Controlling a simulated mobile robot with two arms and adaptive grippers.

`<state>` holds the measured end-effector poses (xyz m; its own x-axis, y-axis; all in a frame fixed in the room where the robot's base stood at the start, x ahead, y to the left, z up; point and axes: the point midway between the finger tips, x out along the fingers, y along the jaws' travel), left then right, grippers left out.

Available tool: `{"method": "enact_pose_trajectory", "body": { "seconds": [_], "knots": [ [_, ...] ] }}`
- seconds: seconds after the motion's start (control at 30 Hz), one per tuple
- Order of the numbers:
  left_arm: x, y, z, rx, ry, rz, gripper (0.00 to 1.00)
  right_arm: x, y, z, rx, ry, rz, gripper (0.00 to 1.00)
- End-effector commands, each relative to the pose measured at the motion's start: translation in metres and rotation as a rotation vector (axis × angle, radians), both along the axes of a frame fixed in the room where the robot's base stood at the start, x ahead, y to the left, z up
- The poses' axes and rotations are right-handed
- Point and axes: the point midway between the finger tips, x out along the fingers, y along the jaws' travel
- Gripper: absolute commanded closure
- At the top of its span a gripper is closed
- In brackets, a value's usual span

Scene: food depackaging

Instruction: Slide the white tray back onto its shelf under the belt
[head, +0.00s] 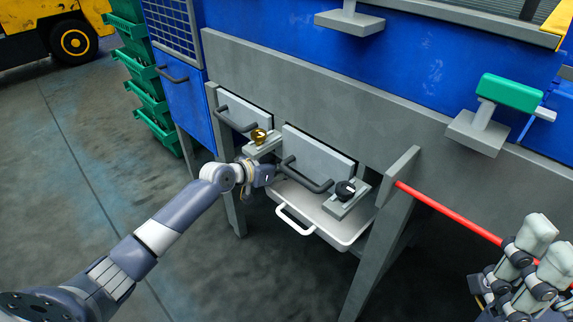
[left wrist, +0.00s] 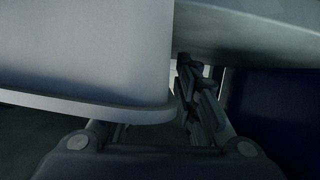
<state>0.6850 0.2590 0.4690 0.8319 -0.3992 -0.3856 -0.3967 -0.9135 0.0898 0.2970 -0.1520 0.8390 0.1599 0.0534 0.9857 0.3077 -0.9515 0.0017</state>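The white tray (head: 345,228) sticks out from under the blue and grey machine, below the right-hand grey panel. Its white loop handle (head: 295,222) faces the front left. My left gripper (head: 272,172) is at the tray's left side near the machine; its fingertips are hidden in the head view. In the left wrist view a pale rounded edge (left wrist: 90,106), apparently the tray's, covers part of the fingers (left wrist: 200,100). I cannot tell whether they touch it. The shelf is hidden. My right gripper (head: 546,250) is open and empty at the lower right, away from the tray.
Grey panels with dark handles (head: 308,180) sit above the tray, with a yellow knob (head: 259,136) and a black knob (head: 345,190) on brackets. A grey leg (head: 380,245) and red bar (head: 450,216) stand right. Green crates (head: 150,100) are stacked back left. Open floor lies in front.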

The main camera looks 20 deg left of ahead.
Motion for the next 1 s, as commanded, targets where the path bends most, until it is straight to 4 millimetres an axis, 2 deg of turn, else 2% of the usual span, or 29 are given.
{"method": "enact_pose_trajectory", "body": {
  "seconds": [0.13, 0.27, 0.6, 0.8, 1.0],
  "knots": [
    [-0.006, 0.004, 0.002, 0.0, 0.0, 0.001, 0.72, 0.001, 0.0, -0.001, 0.0, 0.004, 0.0, 0.22],
    [-0.021, 0.011, 0.009, 0.002, 0.0, 0.0, 0.72, 0.0, 0.0, -0.001, -0.001, 0.002, 0.0, 0.22],
    [-0.078, 0.037, 0.035, 0.003, 0.001, -0.001, 0.72, 0.0, 0.0, 0.0, -0.002, -0.001, 0.0, 0.22],
    [-0.095, 0.046, 0.044, -0.001, -0.002, 0.001, 0.72, 0.0, 0.0, 0.0, -0.003, -0.001, 0.001, 0.22],
    [-0.1, 0.048, 0.047, -0.003, -0.002, 0.0, 0.72, 0.0, 0.0, 0.0, -0.003, -0.001, 0.001, 0.22]
  ]
}}
